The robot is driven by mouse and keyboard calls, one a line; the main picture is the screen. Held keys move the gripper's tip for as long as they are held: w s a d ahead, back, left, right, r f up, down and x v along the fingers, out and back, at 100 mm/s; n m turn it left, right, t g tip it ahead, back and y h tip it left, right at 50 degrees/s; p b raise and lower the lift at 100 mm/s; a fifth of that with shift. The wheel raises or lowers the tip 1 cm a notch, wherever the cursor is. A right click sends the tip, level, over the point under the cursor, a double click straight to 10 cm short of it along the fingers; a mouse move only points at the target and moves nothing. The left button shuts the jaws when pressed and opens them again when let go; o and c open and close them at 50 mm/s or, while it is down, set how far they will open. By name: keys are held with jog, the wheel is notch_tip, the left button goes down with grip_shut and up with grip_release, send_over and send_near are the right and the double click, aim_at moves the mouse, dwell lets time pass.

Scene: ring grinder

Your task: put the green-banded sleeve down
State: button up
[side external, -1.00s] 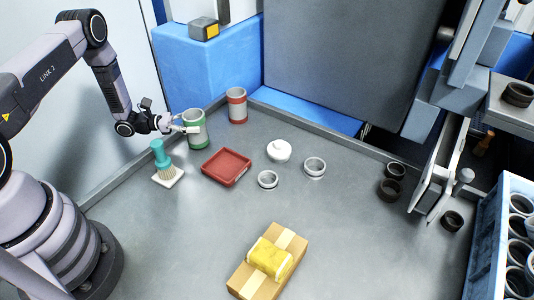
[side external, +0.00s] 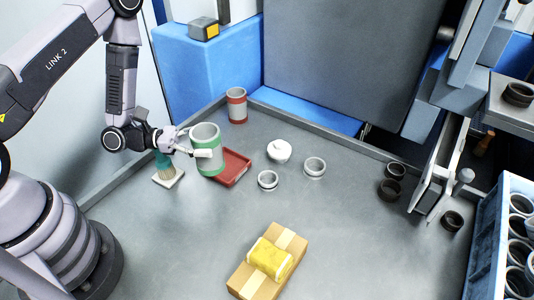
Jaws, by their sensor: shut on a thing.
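The green-banded sleeve (side external: 207,146) is a grey cylinder with green bands near its top and bottom. It is upright in the side external view, left of centre. My gripper (side external: 197,153) is shut on it from the left, with a finger showing across its front. The sleeve covers the left part of the red tray (side external: 238,178). It looks raised off the table, but its exact height and whether its base touches anything are hard to tell.
A teal-handled brush (side external: 166,170) on a white pad is partly behind my arm. A red-banded sleeve (side external: 237,105) stands behind. Metal rings (side external: 315,167), a white lidded pot (side external: 279,150) and a carton with a yellow pack (side external: 270,259) are to the right. The front-left table is clear.

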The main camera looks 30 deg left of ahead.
jog(key=shift+m+g+h, duration=0.3)
jog(key=shift+m+g, duration=0.1)
jog(key=shift+g, duration=0.1)
jog(key=shift+s+d+f, duration=0.6)
jog(key=shift+s+f, duration=0.25)
jog(key=shift+f, duration=0.85)
jog(key=shift+s+d+f, duration=0.6)
jog(key=shift+s+f, duration=0.3)
jog(key=shift+f, duration=0.85)
jog(key=shift+s+d+f, duration=0.6)
jog(key=shift+s+f, duration=0.25)
jog(key=shift+f, duration=0.85)
jog(key=o, duration=1.2)
jog(key=shift+f, duration=0.1)
jog(key=shift+c, duration=0.2)
